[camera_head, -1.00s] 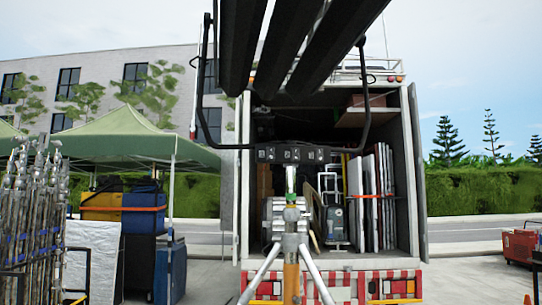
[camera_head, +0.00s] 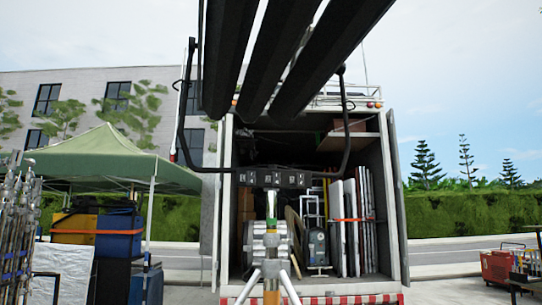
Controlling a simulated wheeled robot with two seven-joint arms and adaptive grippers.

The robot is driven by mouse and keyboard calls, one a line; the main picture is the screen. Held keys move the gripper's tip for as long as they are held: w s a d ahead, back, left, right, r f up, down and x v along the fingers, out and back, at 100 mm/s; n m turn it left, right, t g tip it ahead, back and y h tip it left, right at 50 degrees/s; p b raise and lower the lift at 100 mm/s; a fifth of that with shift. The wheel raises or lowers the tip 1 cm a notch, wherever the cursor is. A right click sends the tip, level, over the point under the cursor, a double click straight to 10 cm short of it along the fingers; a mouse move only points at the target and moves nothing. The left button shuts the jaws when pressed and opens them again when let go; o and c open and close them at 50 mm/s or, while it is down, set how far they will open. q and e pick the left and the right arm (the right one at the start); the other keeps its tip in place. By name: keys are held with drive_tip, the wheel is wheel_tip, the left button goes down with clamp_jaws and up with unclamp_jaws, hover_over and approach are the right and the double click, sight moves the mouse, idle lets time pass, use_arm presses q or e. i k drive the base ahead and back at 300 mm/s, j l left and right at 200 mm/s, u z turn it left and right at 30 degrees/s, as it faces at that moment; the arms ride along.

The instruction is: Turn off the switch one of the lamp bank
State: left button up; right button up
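The lamp bank (camera_head: 285,60) stands close in front of me, with several long black lamp housings seen from behind and below, tilted up and cut off by the top of the view. A black U-shaped yoke frames it. A dark control box (camera_head: 274,179) with several small light-marked switches or sockets sits at the bottom of the yoke, on top of a metal stand (camera_head: 271,268). I cannot tell which switch is number one or how it is set. Neither of my grippers shows in the view.
An open truck (camera_head: 394,190) with boards and equipment inside stands behind the stand. A green canopy (camera_head: 100,158) over stacked cases and a rack of metal stands (camera_head: 15,230) are at left. A red cart (camera_head: 497,267) stands at far right.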

sight(252, 174)
drive_tip(key=i+l+z, duration=0.25)
drive_tip(key=i+l, duration=0.2)
drive_tip(key=i, duration=0.3)
drive_tip(key=i+l+z, duration=0.15)
drive_tip(key=i, duration=0.25)
